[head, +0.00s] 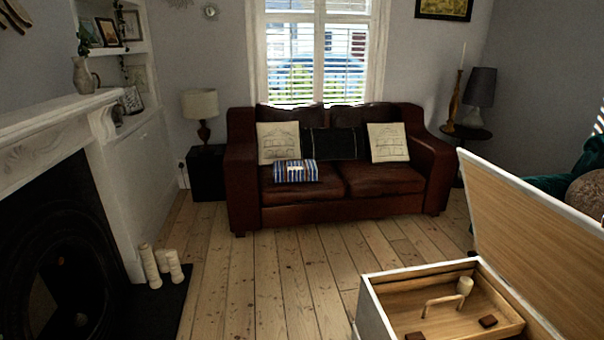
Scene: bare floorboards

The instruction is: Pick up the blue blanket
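A folded blue blanket (296,171) with pale stripes lies on the left seat cushion of the dark brown leather sofa (384,179). It sits in front of a cream cushion and a black cushion. A small white patch shows on its front part. My gripper is not in the head view.
An open wooden chest (366,308) with a raised lid (535,235) stands at the front right, with a tray and small items inside. A fireplace (60,250) and white candles (160,265) are on the left. Bare floorboards (285,275) lie clear before the sofa.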

